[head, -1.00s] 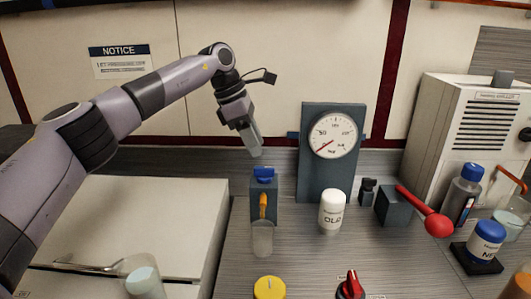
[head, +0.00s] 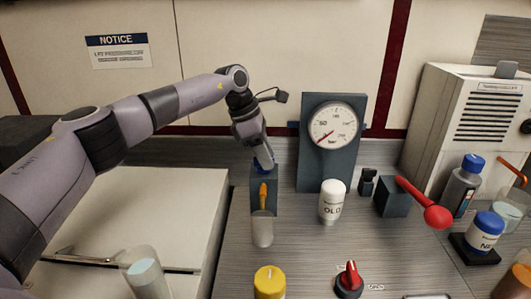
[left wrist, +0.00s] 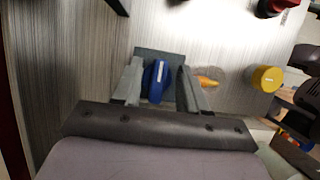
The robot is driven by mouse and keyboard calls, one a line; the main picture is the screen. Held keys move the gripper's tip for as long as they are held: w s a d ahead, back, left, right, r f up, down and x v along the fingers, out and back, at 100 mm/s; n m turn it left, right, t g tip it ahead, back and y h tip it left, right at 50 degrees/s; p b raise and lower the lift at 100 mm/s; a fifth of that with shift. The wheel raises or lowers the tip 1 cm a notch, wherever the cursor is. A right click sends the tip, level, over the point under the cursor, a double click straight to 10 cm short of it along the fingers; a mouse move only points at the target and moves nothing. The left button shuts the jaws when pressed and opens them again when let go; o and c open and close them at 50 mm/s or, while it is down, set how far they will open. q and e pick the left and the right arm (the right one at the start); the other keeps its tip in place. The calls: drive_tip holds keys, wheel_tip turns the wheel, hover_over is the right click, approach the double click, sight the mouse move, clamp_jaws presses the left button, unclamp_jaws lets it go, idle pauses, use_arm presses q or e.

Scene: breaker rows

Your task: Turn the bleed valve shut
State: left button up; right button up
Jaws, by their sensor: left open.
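The bleed valve is a dark grey block (head: 264,203) with a blue handle (left wrist: 156,80) on top and an orange spout (head: 263,194) in front. My left gripper (head: 263,160) points down over the block, its fingertips at the handle. In the left wrist view the open fingers (left wrist: 160,85) stand on either side of the blue handle, with a gap visible between handle and fingers. In the head view the gripper hides most of the handle. A clear cup (head: 262,229) stands under the spout.
A pressure gauge (head: 334,125) on a grey panel stands to the right. A white "OLD" bottle (head: 332,202), a red-ball lever (head: 437,217), a red knob (head: 349,278) and a yellow-capped container (head: 269,281) stand nearby. A white box surface (head: 150,215) is at left.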

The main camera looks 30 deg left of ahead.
use_arm(q)
clamp_jaws()
